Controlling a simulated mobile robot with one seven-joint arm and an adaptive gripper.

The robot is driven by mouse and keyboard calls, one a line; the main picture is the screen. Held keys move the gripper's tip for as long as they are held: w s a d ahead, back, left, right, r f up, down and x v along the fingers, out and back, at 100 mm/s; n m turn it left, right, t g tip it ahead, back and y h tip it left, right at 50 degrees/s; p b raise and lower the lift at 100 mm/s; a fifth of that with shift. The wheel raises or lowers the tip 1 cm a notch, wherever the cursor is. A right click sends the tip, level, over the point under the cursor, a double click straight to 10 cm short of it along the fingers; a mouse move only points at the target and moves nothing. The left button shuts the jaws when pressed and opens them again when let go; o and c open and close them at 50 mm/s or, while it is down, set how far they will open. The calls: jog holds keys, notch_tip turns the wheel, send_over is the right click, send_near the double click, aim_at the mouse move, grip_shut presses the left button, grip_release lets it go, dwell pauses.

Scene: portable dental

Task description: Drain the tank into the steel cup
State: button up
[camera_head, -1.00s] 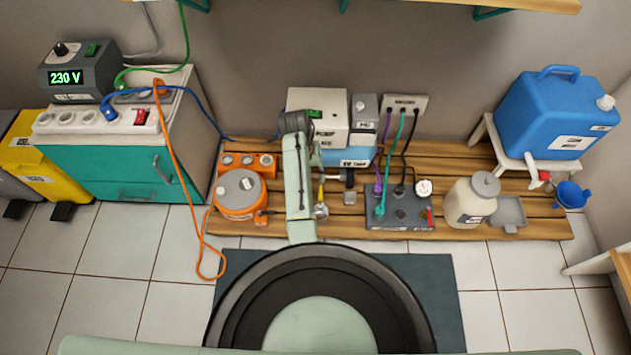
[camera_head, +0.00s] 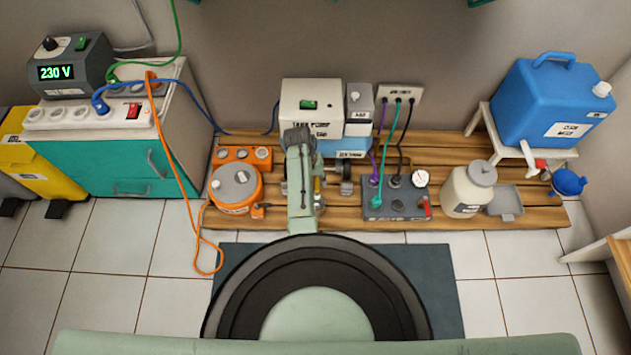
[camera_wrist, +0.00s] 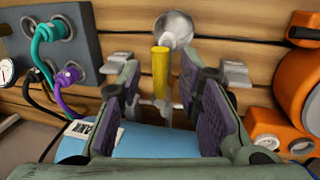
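My gripper (camera_wrist: 160,98) is open in the wrist view, with its dark purple pads apart. A yellow lever (camera_wrist: 160,70) stands between and just beyond the fingertips; I cannot tell whether a pad touches it. The round, shiny steel cup (camera_wrist: 173,27) lies just beyond the lever. The blue tank (camera_wrist: 150,141) with a white label is below, partly covered by the fingers. In the head view the blue tank (camera_head: 352,150) sits under a white box, and a sliver of the yellow lever (camera_head: 317,186) shows beside my arm. My arm hides the gripper and cup there.
A grey box with cables (camera_head: 397,206) stands right of the tank, and an orange round unit (camera_head: 236,190) left. Both flank the gripper in the wrist view.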

grip_shut()
dwell(0.5)
jog(key=n+p, duration=0.1)
jog(key=d+n+p, duration=0.1)
jog(key=n, duration=0.1)
jog(key=shift+d+r+t+p, duration=0.2)
jog(key=shift+t+p, duration=0.1)
jog(key=shift+p, duration=0.1)
jog(key=w+d+n+p, duration=0.1)
jog(key=n, duration=0.4)
jog(key=w+d+n+t+y+p, duration=0.1)
jog(key=n, duration=0.4)
jog(key=w+d+n+y, duration=0.1)
jog(key=n, duration=0.3)
jog(key=shift+w+d+f+n+t+p, duration=0.1)
jog(key=shift+w+f+n+t+p, duration=0.1)
jog(key=shift+w+n+t+p, duration=0.15)
jog(key=shift+n, duration=0.25)
